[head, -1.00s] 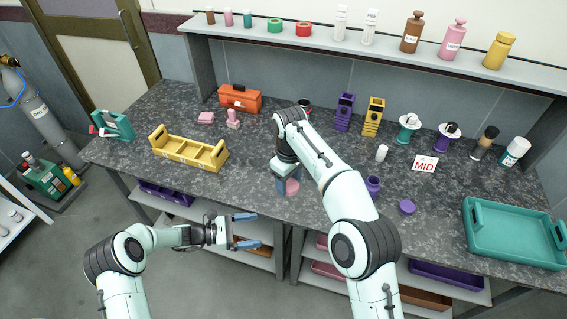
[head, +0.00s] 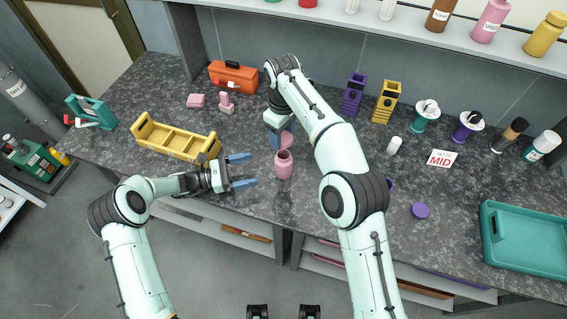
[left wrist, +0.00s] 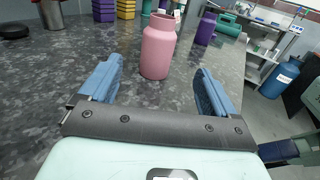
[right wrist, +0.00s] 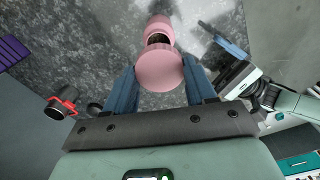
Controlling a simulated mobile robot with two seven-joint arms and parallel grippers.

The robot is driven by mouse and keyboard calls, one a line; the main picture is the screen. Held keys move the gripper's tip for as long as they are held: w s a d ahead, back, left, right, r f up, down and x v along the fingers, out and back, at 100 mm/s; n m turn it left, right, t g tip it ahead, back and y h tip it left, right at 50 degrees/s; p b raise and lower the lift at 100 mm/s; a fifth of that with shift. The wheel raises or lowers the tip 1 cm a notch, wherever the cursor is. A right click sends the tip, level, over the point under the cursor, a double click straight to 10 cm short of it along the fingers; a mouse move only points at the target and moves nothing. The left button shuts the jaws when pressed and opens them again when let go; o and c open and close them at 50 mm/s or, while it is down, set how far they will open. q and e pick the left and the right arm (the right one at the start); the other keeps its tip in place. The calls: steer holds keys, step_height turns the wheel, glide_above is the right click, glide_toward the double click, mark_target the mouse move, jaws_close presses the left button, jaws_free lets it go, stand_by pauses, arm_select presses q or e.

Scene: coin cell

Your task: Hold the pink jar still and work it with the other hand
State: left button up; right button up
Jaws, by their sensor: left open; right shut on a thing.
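The pink jar (head: 284,165) stands upright on the dark worktop near its front edge, its mouth open. It also shows in the left wrist view (left wrist: 158,50). My left gripper (head: 243,170) is open and empty, just left of the jar, its fingers pointing at it. In the left wrist view the jar stands ahead of the fingertips, apart from them. My right gripper (head: 281,138) is shut on a round pink lid (right wrist: 160,70), behind the jar. The lid is off the jar; in the right wrist view the jar's dark opening shows just past it.
A yellow divided carrier (head: 180,142) sits left of my left gripper. A purple lid (head: 419,211), a MID card (head: 440,158) and a teal tray (head: 530,235) lie to the right. Purple and yellow racks stand at the back. My right arm hides part of the worktop.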

arm_select(q)
steer(key=x, duration=1.2)
steer(key=shift+w, duration=0.1)
arm_select(e)
steer(key=shift+w, duration=0.1)
arm_select(q)
steer(key=c, duration=1.5)
arm_select(e)
glide_above(283, 154)
steer(key=shift+f, duration=2.55)
steer(key=shift+f, duration=0.9)
steer(key=shift+f, duration=0.5)
